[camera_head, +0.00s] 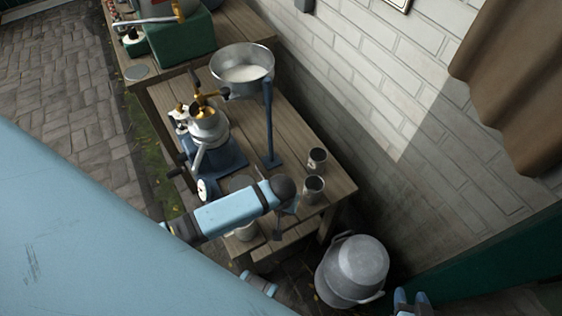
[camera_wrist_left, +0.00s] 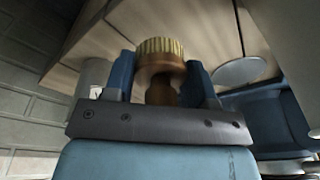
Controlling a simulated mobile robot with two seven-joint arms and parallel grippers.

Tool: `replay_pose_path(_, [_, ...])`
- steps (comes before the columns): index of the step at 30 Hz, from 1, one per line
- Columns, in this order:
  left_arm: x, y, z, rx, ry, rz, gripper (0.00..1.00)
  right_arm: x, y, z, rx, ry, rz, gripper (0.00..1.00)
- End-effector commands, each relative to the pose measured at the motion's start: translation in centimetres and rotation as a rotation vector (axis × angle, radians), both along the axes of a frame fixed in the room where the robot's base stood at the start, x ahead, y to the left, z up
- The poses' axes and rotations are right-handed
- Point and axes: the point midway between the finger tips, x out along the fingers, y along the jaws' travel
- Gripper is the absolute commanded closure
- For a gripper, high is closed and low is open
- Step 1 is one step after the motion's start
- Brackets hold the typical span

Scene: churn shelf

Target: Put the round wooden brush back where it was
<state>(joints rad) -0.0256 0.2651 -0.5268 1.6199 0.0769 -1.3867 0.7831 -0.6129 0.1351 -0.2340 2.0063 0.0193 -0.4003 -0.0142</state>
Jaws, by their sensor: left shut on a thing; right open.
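The round wooden brush (camera_wrist_left: 160,62), with pale bristles around its brown head and a narrower wooden neck, is between the two blue fingers of my left gripper (camera_wrist_left: 163,82) in the left wrist view. The fingers are shut on it. In the head view the left gripper is at the near end of the wooden table (camera_head: 300,112), mostly hidden by my own forearm. I cannot make out the brush there. My right gripper (camera_head: 411,299) is open and empty at the bottom right of the head view, well apart from the table.
Two small metal cups (camera_head: 317,159) (camera_head: 313,188) stand close to the left gripper at the table's near right corner. A separator with a metal bowl (camera_head: 243,72) and blue post stands further back. A large grey metal can (camera_head: 352,270) stands below. A brick wall runs along the right.

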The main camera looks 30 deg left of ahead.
Motion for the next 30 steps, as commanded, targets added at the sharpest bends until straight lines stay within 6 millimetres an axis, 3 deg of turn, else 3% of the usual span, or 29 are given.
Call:
replay_pose_path(8, [-0.1, 0.0, -3.5, 0.001, 0.002, 0.000, 0.87, 0.0, 0.0, -0.6, 0.002, 0.008, -0.003, 0.57])
replay_pose_path(20, [0.0, 0.0, -4.0, 0.001, 0.001, 0.001, 0.87, 0.1, 0.1, -0.3, 0.004, 0.004, -0.003, 0.57])
replay_pose_path(21, [0.0, 0.0, -4.0, 0.001, 0.001, 0.000, 0.40, 0.1, 0.1, -0.3, 0.004, 0.003, -0.003, 0.57])
replay_pose_path(23, [0.0, 0.0, -3.9, 0.001, 0.001, 0.000, 0.26, 0.1, 0.1, -0.3, 0.005, 0.003, -0.002, 0.57])
replay_pose_path(30, [0.0, 0.0, -3.9, 0.000, 0.001, 0.000, 0.23, 0.1, 0.1, -0.3, 0.005, 0.003, -0.002, 0.57])
